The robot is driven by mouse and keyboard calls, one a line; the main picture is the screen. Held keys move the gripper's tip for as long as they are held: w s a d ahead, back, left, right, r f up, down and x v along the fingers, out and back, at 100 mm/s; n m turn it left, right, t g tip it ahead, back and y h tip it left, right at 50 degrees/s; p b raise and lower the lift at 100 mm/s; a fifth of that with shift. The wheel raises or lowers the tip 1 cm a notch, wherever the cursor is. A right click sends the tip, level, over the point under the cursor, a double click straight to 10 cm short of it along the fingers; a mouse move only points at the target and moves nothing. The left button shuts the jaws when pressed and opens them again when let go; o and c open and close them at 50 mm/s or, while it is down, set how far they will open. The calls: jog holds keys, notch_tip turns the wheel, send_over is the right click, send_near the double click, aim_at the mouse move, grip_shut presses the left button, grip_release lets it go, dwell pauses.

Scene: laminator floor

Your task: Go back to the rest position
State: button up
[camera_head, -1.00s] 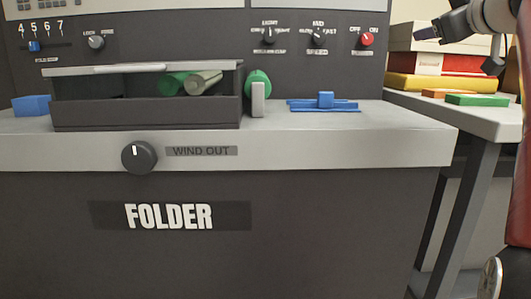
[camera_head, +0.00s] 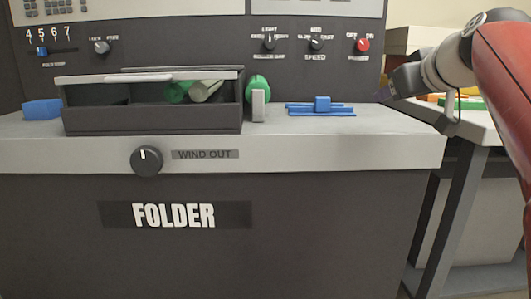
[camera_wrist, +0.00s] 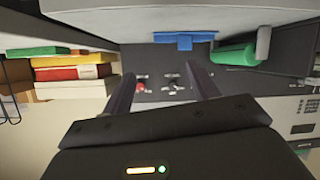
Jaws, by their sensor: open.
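My gripper (camera_head: 400,82) is at the right of the head view, in front of the panel's right end and above the counter's right end. Its fingers are hard to make out there. In the wrist view my gripper (camera_wrist: 160,72) shows two dark fingers spread apart with nothing between them. The panel with its red knob (camera_wrist: 143,86) shows beyond the fingers. My gripper touches nothing that I can see.
A side table (camera_head: 470,128) with stacked boxes is partly behind my arm. The counter's front right is clear.

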jog(key=s+a+f+m+g+p, duration=0.1)
jog(key=s+a+f, duration=0.4)
jog(key=s+f, duration=0.7)
jog(key=s+a+f+m+g+h+p, duration=0.1)
jog(key=s+a+f+g, duration=0.4)
jog(key=s+f, duration=0.6)
notch_tip(320, 180, down, 8)
jog(key=m+g+p, duration=0.1)
jog(key=p, duration=0.1)
jog(key=shift+s+r+g+p, duration=0.25)
jog(key=shift+s+g+p, duration=0.05)
jog(key=shift+s+p, duration=0.1)
